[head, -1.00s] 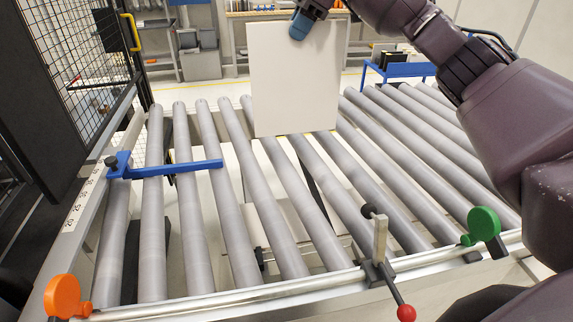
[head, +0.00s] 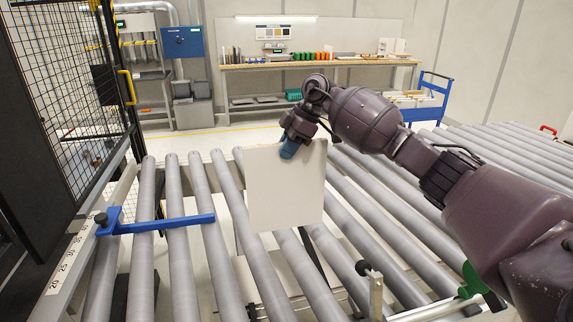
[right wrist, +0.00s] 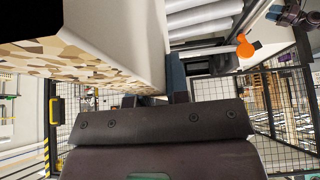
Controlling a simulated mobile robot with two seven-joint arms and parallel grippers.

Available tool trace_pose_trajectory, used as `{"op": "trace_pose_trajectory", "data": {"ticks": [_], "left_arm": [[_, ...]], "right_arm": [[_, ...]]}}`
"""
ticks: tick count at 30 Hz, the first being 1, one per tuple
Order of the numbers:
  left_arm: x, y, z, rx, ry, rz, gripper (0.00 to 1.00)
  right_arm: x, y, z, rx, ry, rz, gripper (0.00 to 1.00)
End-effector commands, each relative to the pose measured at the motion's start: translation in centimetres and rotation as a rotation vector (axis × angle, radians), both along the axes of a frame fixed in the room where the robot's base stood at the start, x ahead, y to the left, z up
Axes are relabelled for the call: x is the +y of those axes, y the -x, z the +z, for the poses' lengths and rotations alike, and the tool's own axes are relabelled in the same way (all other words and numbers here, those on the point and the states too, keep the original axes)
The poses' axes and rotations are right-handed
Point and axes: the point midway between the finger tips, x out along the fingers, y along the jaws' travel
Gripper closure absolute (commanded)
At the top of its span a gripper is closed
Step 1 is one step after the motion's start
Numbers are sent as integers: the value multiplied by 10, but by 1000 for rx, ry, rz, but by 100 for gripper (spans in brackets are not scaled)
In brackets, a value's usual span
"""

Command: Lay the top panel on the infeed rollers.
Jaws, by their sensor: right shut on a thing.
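The top panel (head: 272,195) is a white rectangular board, held upright above the infeed rollers (head: 212,240) in the middle of the head view. My right gripper (head: 289,148) is shut on its upper edge. In the right wrist view the panel (right wrist: 118,32) fills the upper left, with a chipboard-patterned edge, beside the gripper fingers (right wrist: 177,85). The panel's lower edge appears above the rollers; I cannot tell whether it touches them. My left gripper is not in view.
A blue stop bar (head: 160,224) lies across the left rollers. A mesh guard (head: 75,75) stands at the left. A green disc (head: 472,279) and a clamp post (head: 376,290) are at the front right. A workbench (head: 310,65) and blue cart (head: 425,100) stand behind.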

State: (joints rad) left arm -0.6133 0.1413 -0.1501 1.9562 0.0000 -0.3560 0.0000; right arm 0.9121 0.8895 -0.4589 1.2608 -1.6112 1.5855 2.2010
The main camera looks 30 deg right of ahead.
Motion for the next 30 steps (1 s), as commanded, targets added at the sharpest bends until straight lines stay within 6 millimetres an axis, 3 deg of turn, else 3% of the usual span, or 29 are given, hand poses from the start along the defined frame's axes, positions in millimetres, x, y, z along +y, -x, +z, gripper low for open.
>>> {"op": "trace_pose_trajectory", "data": {"ticks": [8, 17, 30], "left_arm": [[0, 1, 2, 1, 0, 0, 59], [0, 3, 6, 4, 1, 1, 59], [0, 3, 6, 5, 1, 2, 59]], "right_arm": [[0, -1, -14, -4, -2, -1, 100], [0, -1, -48, -2, -2, -1, 100], [0, -1, -54, -4, -1, -1, 100]]}}
